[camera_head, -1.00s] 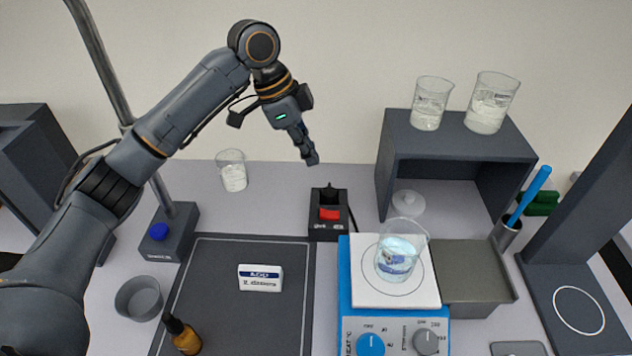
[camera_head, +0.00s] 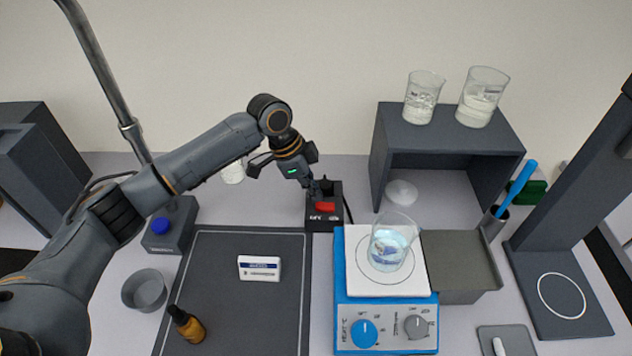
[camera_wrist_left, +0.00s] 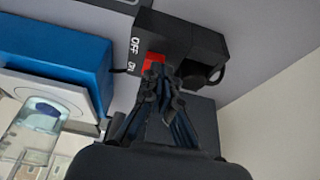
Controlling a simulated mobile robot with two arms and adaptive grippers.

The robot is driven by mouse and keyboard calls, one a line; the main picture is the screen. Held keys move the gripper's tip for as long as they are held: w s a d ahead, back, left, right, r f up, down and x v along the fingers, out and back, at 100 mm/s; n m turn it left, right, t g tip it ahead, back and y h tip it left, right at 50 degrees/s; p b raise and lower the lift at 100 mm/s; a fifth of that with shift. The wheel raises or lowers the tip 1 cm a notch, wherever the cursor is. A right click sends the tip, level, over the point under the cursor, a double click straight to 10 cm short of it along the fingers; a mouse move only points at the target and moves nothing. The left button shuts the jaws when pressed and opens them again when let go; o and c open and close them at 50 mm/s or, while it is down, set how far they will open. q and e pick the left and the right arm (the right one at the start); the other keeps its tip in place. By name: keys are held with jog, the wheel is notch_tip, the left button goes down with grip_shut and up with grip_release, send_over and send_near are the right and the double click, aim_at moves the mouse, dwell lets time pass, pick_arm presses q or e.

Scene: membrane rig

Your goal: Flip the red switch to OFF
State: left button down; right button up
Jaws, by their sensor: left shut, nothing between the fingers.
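The red switch (camera_head: 325,206) sits on a small black switch box (camera_head: 337,222) behind the blue hotplate. In the left wrist view, the red switch (camera_wrist_left: 153,61) is partly hidden by my fingers, and OFF and ON are printed beside it on the black box (camera_wrist_left: 190,38). My left gripper (camera_head: 318,192) is shut and empty, pointing down at the box, just behind and left of the switch. In the left wrist view, the fingertips (camera_wrist_left: 166,70) overlap the switch at its ON end. I cannot tell whether they touch it. My right gripper is not in view.
The blue hotplate (camera_head: 341,280) with a glass beaker (camera_head: 391,243) stands just in front of the switch box. A grey shelf (camera_head: 453,143) with two beakers is at the back right. A dark mat (camera_head: 235,310) lies at the front left. A cable runs behind the box.

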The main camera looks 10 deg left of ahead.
pick_arm(q)
jog(key=shift+f, duration=0.1)
jog(key=shift+s+a+f+h+b, duration=0.1)
jog(key=shift+a+f+h+b, duration=0.2)
jog(key=shift+f+h, duration=0.25)
jog(key=shift+a+f+t+h+b, duration=0.35)
jog(key=shift+f+h+b, duration=0.15)
jog(key=shift+h+b, duration=0.25)
jog(key=shift+r, duration=0.35)
jog(key=shift+d+r+p, duration=0.35)
jog(key=shift+d+p, duration=0.25)
jog(key=shift+p, duration=0.1)
jog(key=shift+d, duration=0.2)
